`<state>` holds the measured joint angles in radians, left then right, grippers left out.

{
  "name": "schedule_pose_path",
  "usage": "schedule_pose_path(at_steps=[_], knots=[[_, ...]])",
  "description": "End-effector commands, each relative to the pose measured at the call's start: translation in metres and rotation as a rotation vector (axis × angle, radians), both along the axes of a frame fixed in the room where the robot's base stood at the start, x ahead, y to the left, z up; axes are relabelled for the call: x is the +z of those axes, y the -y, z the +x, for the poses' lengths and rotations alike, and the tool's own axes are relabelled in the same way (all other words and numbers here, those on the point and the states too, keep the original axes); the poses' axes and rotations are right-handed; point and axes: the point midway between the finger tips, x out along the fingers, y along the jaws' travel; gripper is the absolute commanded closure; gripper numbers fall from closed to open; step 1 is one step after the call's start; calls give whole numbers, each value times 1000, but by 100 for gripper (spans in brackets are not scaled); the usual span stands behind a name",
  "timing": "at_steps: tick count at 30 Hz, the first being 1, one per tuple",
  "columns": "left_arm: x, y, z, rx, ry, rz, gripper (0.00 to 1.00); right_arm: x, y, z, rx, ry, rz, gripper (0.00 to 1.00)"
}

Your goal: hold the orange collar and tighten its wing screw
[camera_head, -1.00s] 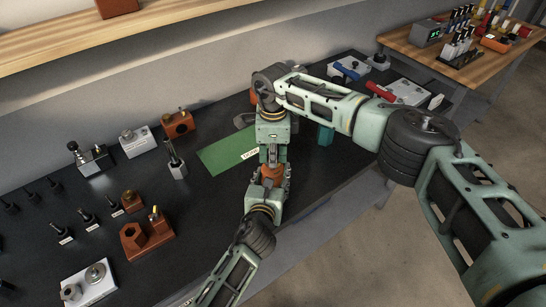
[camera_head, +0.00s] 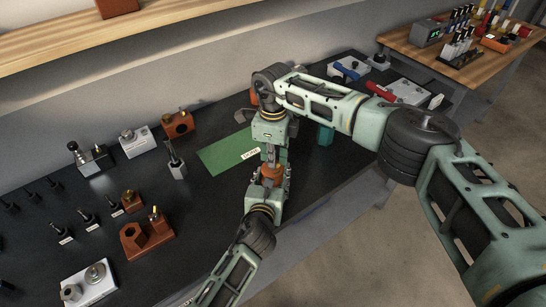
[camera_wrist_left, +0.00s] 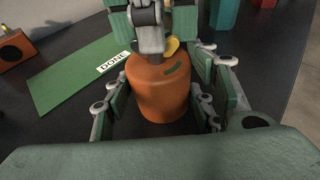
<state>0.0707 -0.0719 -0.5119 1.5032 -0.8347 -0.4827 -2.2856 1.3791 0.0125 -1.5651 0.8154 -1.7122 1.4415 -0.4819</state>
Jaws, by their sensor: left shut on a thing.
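The orange collar (camera_wrist_left: 160,88) stands upright between the fingers of my left gripper in the left wrist view, with a small dark green mark near its top. In the head view the collar (camera_head: 271,171) shows small at the front of the bench. My left gripper (camera_head: 270,180) is shut on it from the near side. My right gripper (camera_head: 270,155) points down just above the collar. Its grey fingertips (camera_wrist_left: 149,45) are over the collar's top in the wrist view. A yellow piece (camera_wrist_left: 172,47), perhaps part of the wing screw, shows beside them; the fingertips hide the rest.
A green mat (camera_head: 222,154) with a white "DONE" label lies left of the grippers. Orange blocks (camera_head: 147,232), metal fixtures and dark upright tools stand on the left of the black bench. A teal container (camera_head: 325,136) stands close right, behind my right arm.

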Motion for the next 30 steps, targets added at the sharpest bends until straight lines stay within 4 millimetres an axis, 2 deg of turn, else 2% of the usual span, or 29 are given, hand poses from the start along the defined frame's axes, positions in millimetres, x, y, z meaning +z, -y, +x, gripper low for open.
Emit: schedule_pose_path(at_steps=[1, 3, 8, 19, 23, 30], knots=[[-1, 1, -1, -3, -1, 4, 84, 1, -1, 1, 1, 4, 2, 100], [-1, 1, -1, -3, -1, 4, 84, 1, -1, 1, 1, 4, 2, 90], [-1, 1, -1, -3, -2, 2, 84, 1, 0, 1, 1, 2, 1, 76], [-1, 0, -1, -1, -2, 1, 84, 5, 0, 1, 1, 2, 0, 76], [-1, 0, -1, 0, -2, 1, 84, 22, 0, 1, 1, 4, 1, 76], [-1, 0, -1, 0, -2, 1, 84, 74, 0, 2, 2, 5, 1, 76]])
